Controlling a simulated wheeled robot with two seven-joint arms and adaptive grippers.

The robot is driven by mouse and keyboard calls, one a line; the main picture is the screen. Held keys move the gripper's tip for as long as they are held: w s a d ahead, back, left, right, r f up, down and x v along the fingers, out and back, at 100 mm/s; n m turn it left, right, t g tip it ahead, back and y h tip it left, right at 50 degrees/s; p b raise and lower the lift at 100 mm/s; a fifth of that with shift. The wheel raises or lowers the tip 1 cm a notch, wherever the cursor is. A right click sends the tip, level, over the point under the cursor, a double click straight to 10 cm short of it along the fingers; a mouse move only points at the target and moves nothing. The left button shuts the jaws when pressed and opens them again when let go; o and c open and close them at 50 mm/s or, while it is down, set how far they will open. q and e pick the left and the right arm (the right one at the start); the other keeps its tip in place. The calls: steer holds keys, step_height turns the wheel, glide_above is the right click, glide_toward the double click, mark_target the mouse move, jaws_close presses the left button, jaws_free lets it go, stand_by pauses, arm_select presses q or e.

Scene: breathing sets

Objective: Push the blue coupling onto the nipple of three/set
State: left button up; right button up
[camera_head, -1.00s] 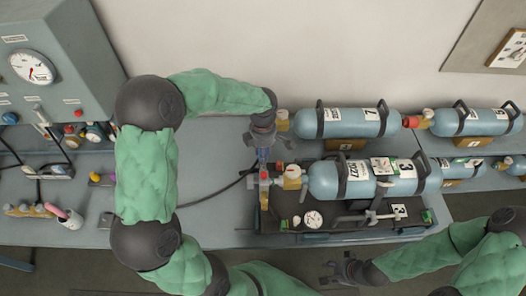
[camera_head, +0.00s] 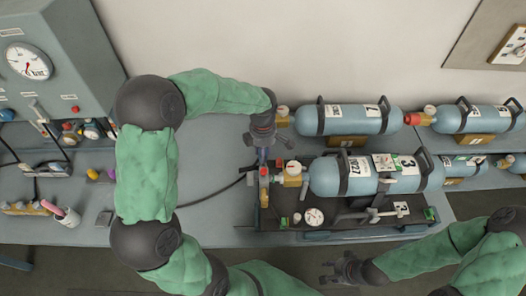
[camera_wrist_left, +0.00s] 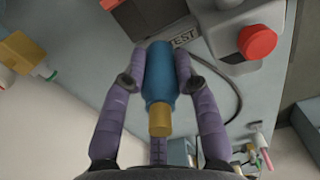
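The blue coupling (camera_wrist_left: 160,72), with a brass end (camera_wrist_left: 160,118), sits between the purple fingers of my left gripper (camera_wrist_left: 160,62) in the left wrist view. Both fingers press its sides. In the head view my left gripper (camera_head: 263,150) points down at the left end of three/set, just above its valve block (camera_head: 265,173). The set's light-blue cylinder (camera_head: 335,176) carries a label 3 and lies on a dark tray (camera_head: 285,226). I cannot make out the nipple or whether the coupling touches it. My right gripper (camera_head: 340,270) is open and empty in front of the bench.
Another cylinder (camera_head: 345,118) marked 7 lies behind three/set, and more cylinders (camera_head: 478,120) lie to the right. A black hose (camera_head: 210,198) runs along the bench. A grey gauge panel (camera_head: 60,50) stands at the left. In the wrist view a red knob (camera_wrist_left: 257,40) is near the coupling.

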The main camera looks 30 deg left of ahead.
arm_select(q)
steer(key=o, duration=0.4)
steer(key=shift+f, duration=0.1)
step_height(320, 180, up, 12)
steer(key=shift+r, duration=0.1)
stand_by(0.5)
